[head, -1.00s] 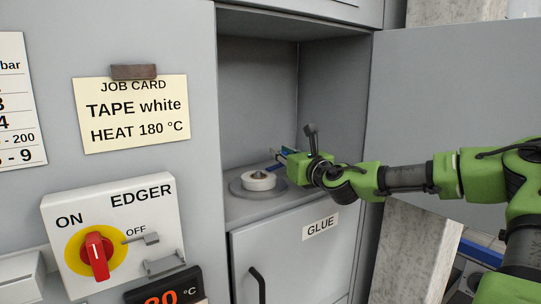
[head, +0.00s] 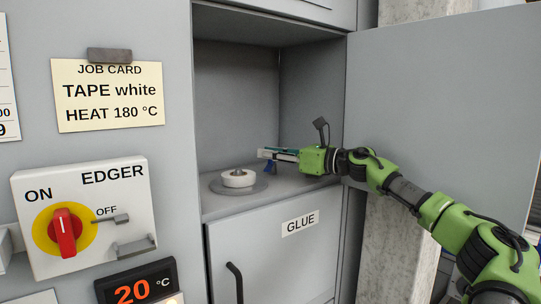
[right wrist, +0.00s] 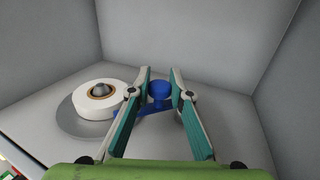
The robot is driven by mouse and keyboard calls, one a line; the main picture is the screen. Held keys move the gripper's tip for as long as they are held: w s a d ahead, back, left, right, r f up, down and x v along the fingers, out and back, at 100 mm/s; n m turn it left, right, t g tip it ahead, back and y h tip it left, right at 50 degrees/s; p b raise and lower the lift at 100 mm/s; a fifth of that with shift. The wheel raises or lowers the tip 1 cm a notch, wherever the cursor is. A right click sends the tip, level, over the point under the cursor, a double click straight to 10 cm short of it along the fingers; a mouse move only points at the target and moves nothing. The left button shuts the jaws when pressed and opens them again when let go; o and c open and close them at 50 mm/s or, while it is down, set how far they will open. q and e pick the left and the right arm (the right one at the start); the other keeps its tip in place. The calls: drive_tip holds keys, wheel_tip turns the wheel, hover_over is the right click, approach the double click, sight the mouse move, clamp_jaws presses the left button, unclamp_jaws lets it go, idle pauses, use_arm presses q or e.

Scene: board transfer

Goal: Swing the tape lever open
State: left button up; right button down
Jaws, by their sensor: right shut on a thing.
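The tape lever is blue, with a round knob on top. In the right wrist view the lever (right wrist: 130,111) has its knob (right wrist: 160,91) between my right fingertips (right wrist: 161,84), and its arm runs left toward the tape roll. My right gripper (head: 264,154) is shut on the lever knob inside the cabinet recess. In the head view only a bit of the blue lever (head: 267,166) shows below the fingers. The white tape roll (head: 238,178) sits on a grey disc, left of the gripper. My left gripper is out of view.
The recess walls (head: 235,100) enclose the gripper at the back and sides. An open grey door (head: 440,100) stands at the right, behind my right arm. The GLUE door (head: 270,265) is below. The EDGER switch panel (head: 85,215) and job card (head: 108,95) are at the left.

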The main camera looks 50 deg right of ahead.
drive_tip(key=shift+d+r+y, duration=0.1)
drive_tip(key=shift+r+y, duration=0.05)
drive_tip(key=shift+y, duration=0.15)
drive_tip(key=c, duration=1.8)
unclamp_jaws()
drive_tip(key=shift+a+r+n, duration=0.25)
drive_tip(key=shift+r+n, duration=0.05)
drive_tip(key=shift+r, duration=0.3)
drive_tip(key=shift+d+r, duration=0.25)
drive_tip(key=shift+r, duration=4.05)
drive_tip(key=shift+c, duration=0.2)
